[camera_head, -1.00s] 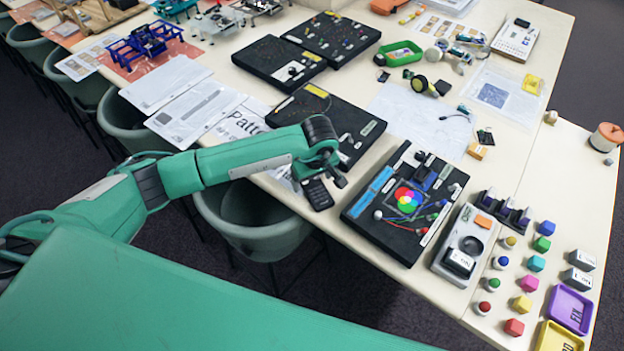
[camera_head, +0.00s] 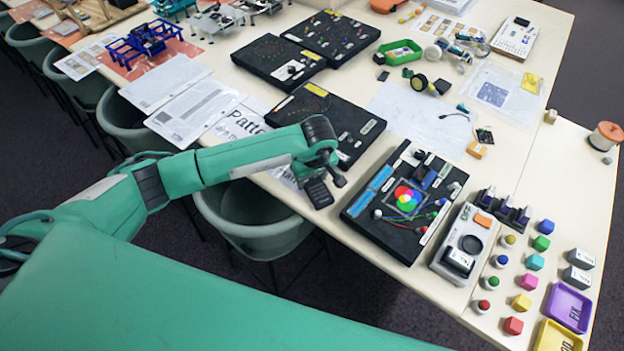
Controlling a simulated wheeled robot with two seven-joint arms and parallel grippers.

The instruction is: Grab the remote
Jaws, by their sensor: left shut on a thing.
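The remote (camera_head: 319,193) is a small dark handset with a keypad, at the near edge of the table in the head view. My left gripper (camera_head: 327,177) is over it, fingers pointing down, and is shut on it. The upper end of the remote is partly hidden by the gripper. I cannot tell whether the remote is clear of the tabletop. My right gripper is not in view.
A black board with a colour wheel (camera_head: 366,211) lies just right of the remote. Another black board (camera_head: 367,140) lies behind the gripper. Printed sheets (camera_head: 195,118) lie to the left. A grey-green chair (camera_head: 250,235) stands below the table edge.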

